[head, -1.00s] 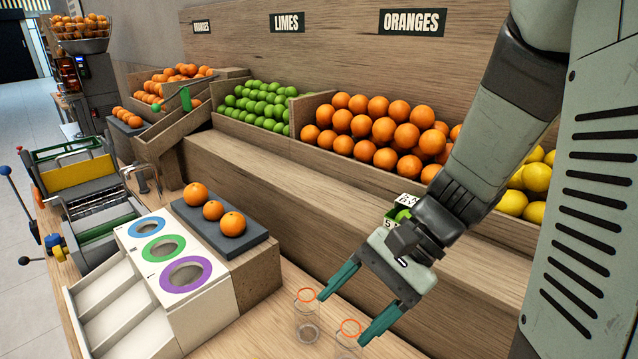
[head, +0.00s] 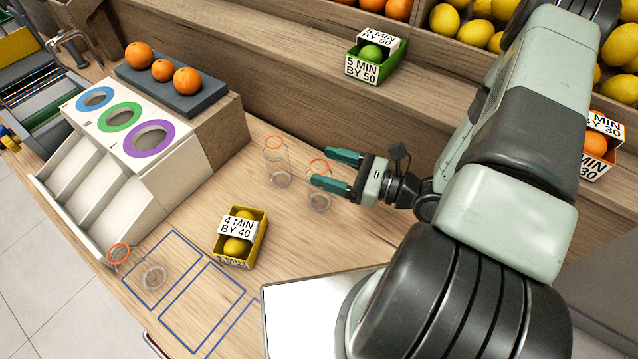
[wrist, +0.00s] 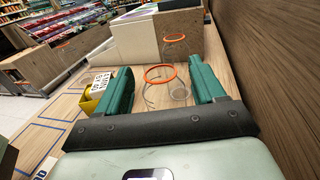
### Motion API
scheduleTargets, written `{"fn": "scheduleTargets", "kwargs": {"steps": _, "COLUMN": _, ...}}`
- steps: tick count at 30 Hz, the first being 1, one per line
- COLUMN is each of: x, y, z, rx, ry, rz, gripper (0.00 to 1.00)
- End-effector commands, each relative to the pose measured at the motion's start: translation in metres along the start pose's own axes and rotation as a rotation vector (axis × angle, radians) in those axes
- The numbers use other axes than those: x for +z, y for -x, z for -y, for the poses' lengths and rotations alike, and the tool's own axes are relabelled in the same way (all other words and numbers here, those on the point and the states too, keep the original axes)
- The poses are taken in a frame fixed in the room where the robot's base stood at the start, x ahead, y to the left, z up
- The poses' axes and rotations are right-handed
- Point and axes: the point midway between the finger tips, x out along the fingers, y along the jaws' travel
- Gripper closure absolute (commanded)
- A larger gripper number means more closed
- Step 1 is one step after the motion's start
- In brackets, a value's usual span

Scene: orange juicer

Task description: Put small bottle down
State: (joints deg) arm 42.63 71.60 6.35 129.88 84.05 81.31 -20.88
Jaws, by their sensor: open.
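A small clear bottle (head: 318,190) with an orange rim stands on the wooden counter. My gripper (head: 320,167) is open around its upper part, one finger on each side. In the wrist view this bottle (wrist: 160,73) shows between the two green fingers (wrist: 164,88), with a visible gap to the fingers. A second clear bottle (head: 277,165) stands just to its left; it also shows in the wrist view (wrist: 175,45). A third clear bottle (head: 135,268) is at the lower left, by the blue outlined squares (head: 202,307).
A yellow box of lemons (head: 240,237) sits left of the gripper. The white panel with coloured rings (head: 130,120) stands at the left, with three oranges (head: 162,70) behind it. A green lime box (head: 370,72) sits on the step. Bare counter lies between the bottles and lemon box.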

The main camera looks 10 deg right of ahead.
Motion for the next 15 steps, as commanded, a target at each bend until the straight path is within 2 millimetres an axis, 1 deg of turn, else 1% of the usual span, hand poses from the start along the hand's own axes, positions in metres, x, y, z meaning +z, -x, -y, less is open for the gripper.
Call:
{"fn": "scheduleTargets", "kwargs": {"steps": 6, "x": 0.000, "y": -0.029, "z": -0.001, "rx": 0.006, "ry": 0.000, "rz": 0.001, "gripper": 0.31}}
{"fn": "scheduleTargets", "kwargs": {"steps": 9, "x": 0.000, "y": -0.039, "z": -0.001, "rx": 0.006, "ry": 0.001, "rz": 0.001, "gripper": 0.31}}
{"fn": "scheduleTargets", "kwargs": {"steps": 15, "x": 0.001, "y": -0.046, "z": -0.001, "rx": 0.004, "ry": 0.001, "rz": 0.000, "gripper": 0.31}}
